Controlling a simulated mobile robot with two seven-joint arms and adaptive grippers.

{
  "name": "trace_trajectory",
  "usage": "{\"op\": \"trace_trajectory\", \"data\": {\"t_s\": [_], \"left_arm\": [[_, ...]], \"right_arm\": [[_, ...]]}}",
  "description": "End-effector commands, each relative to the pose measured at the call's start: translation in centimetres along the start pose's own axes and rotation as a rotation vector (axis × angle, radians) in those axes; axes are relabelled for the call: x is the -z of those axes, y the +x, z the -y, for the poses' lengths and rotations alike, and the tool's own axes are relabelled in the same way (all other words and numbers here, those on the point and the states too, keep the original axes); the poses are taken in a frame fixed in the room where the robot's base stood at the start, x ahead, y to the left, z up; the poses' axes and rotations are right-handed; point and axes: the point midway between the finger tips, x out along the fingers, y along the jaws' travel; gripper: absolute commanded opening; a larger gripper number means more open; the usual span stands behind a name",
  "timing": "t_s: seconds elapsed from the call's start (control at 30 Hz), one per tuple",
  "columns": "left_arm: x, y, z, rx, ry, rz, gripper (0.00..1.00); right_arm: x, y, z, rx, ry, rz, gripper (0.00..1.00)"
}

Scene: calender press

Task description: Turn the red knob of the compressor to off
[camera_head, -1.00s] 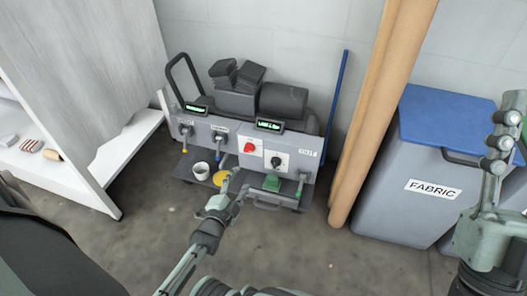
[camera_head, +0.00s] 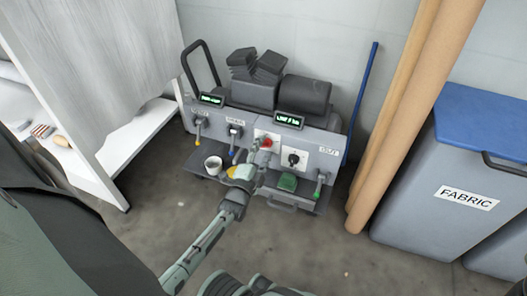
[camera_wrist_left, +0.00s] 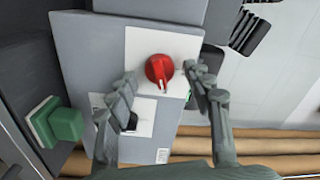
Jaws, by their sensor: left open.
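The compressor (camera_head: 215,141) is a grey unit with a black motor and tank on top and two lit displays. Its red knob (camera_head: 268,142) sits on a white plate on the front panel, partly covered by my left gripper in the head view. In the left wrist view the red knob (camera_wrist_left: 159,69) shows whole, ahead of and between the fingers. My left gripper (camera_head: 262,150) is open, its fingertips close to the knob; I cannot tell whether they touch it. The left gripper also shows in the wrist view (camera_wrist_left: 160,82). My right gripper is not in view.
A black knob (camera_head: 294,160) sits right of the red one. A blue-lidded fabric bin (camera_head: 425,190) and brown rolls (camera_head: 400,120) stand right. Floor in front is clear.

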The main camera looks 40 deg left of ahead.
Motion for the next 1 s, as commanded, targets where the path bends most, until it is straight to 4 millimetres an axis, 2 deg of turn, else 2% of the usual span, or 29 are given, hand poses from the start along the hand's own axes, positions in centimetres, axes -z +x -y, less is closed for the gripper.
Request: {"op": "trace_trajectory", "data": {"t_s": [0.23,0.63,1.0], "left_arm": [[0.01,0.1,0.02,0.0,0.0,0.0,0.51],[0.01,0.07,0.01,0.0,0.0,0.0,0.02],[0.04,0.07,0.07,-0.001,-0.067,0.0,0.02]], "right_arm": [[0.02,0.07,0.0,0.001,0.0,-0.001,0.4],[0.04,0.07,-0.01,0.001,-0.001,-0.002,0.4],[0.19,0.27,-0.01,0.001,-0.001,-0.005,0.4]]}}
